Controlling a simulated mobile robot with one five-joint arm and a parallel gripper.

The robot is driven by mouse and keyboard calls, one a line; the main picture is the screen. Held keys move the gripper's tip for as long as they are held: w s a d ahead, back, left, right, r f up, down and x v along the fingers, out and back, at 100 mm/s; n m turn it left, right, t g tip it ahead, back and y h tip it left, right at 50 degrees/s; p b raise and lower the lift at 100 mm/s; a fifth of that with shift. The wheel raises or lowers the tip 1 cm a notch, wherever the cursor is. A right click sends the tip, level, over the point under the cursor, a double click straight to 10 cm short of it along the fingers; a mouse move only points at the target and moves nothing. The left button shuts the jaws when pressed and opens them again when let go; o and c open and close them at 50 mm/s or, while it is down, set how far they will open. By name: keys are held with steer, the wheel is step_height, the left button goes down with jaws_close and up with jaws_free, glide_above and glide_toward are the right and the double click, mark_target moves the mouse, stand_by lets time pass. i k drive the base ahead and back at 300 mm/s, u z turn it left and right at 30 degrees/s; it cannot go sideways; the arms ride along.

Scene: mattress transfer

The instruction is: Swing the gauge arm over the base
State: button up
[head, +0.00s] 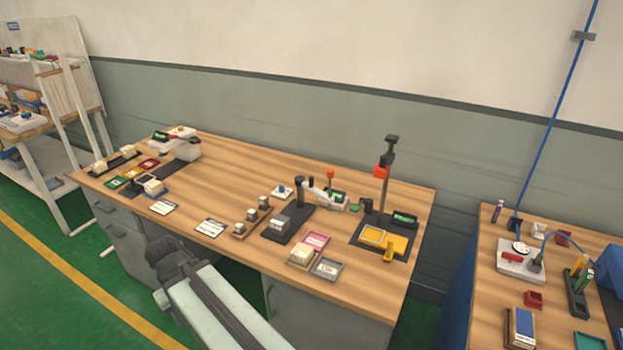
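A gauge stand with a black base (281,230) sits on the wooden table, right of its middle. A small grey-white block (279,225) rests on the base. A dark post (299,192) rises at the base's far end. A white gauge arm (326,193) with a green display reaches right from near the post, and appears to be off to the side of the base. My gripper (165,250) is the dark end of my arm, at the table's front edge, left of the stand and apart from it. Its fingertips are not clear.
A taller stand with a red part (381,172) and yellow tray (383,241) stands to the right. Small blocks (252,215) and a white label card (210,228) lie left of the stand. Another bench (555,300) is at the right.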

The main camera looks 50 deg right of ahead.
mark_target(300, 181)
steer(key=u, duration=0.05)
steer(key=i, duration=0.9)
steer(key=z, duration=0.05)
